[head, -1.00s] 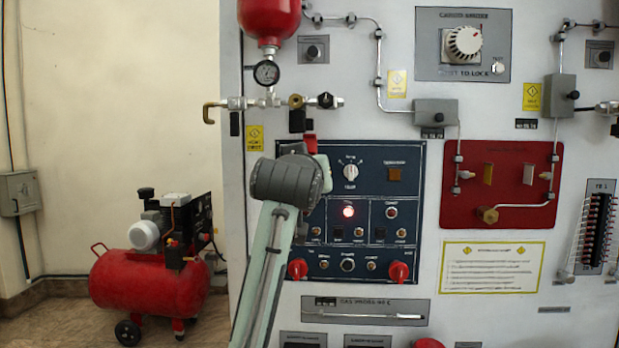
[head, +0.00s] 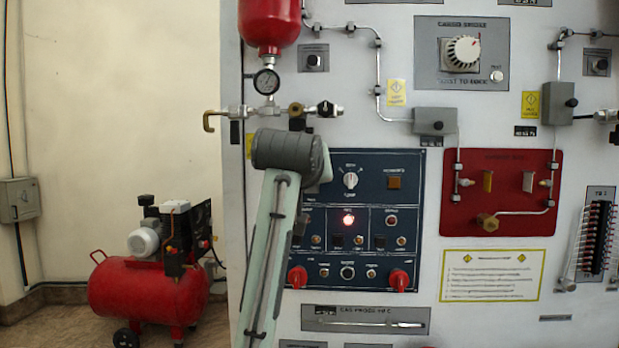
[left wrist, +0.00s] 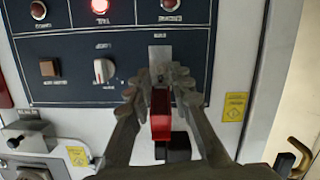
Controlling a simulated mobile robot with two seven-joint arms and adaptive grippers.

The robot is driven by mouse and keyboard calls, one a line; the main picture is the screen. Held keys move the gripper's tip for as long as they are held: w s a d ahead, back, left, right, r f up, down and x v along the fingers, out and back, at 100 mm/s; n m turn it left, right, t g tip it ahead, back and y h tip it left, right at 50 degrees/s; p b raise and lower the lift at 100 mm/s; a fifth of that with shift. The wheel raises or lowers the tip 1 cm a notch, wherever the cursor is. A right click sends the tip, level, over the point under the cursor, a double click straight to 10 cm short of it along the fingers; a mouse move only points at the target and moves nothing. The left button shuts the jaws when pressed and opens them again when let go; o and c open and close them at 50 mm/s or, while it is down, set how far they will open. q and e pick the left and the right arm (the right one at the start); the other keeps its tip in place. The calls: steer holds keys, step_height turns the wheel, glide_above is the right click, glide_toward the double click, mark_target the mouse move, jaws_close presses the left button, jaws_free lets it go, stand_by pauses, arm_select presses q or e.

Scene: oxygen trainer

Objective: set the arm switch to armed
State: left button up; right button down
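The dark blue control panel (head: 330,170) is on the upright white board; its upper left corner is behind my left arm. In the left wrist view, which shows the panel (left wrist: 90,70) upside down, a red switch cover (left wrist: 160,125) sticks out by a grey metal plate (left wrist: 160,55). My left gripper (left wrist: 163,80) has its fingers apart, one on each side of the red cover; a gap shows at the right finger, and contact is unclear. The switch lever is not distinguishable. In the head view the gripper's fingers and the cover are hidden behind my wrist. My right gripper is out of view.
A white knob (head: 350,180), an amber button (head: 394,183) and a lit red lamp (head: 348,220) are on the panel. A pressure gauge (head: 266,81) and brass pipework (head: 215,115) are close above my wrist. A red compressor (head: 150,290) stands on the floor at left.

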arm_select(q)
steer(key=shift+s, duration=0.1)
steer(key=v, duration=1.1)
steer(key=shift+s+r, duration=0.15)
steer(key=shift+s, duration=0.25)
